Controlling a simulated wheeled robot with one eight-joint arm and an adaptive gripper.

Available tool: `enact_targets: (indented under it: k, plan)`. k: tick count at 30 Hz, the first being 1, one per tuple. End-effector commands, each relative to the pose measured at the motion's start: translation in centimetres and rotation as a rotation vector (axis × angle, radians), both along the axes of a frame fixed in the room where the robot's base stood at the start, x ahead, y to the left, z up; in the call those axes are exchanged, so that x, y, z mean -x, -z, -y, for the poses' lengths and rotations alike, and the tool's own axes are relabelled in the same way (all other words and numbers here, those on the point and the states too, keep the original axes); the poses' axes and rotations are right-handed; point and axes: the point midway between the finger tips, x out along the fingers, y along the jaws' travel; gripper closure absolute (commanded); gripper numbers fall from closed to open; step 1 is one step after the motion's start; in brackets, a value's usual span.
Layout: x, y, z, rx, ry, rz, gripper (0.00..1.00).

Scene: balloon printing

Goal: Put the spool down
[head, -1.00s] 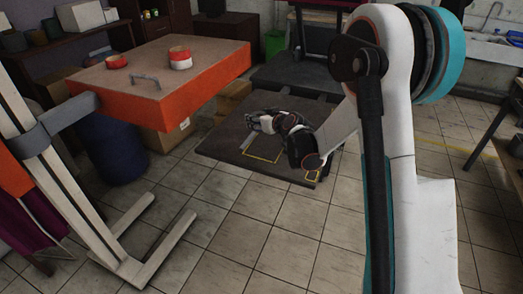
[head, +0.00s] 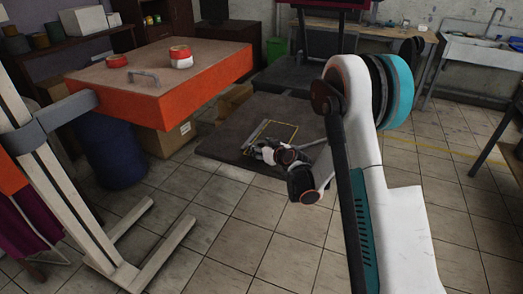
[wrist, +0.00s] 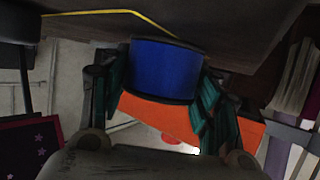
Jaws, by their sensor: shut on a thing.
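The spool (wrist: 165,68) is wound in blue with dark rims and shows between my fingers in the wrist view. My gripper (wrist: 163,82) is shut on it, a dark green finger on each side. The spool is close to the dark surface at the top of that view; I cannot tell whether they touch. In the head view my gripper (head: 263,153) is at the front part of a low dark platform (head: 225,138), in front of a yellow outline (head: 275,124). The spool cannot be made out there.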

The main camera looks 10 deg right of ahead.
Motion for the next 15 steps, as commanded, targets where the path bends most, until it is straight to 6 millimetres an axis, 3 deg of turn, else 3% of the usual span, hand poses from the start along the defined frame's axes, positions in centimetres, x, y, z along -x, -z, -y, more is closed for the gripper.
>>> enact_targets:
  k: [8,9,11,12,15]
  plan:
    - [0.00,0.09,0.00,0.000,0.000,0.000,0.67]
    - [0.01,0.15,0.00,0.000,0.000,0.000,0.41]
    - [0.00,0.12,0.00,0.000,0.000,0.000,0.27]
    - [0.00,0.12,0.00,0.000,0.000,0.000,0.23]
    - [0.01,0.11,0.00,0.000,0.000,0.000,0.23]
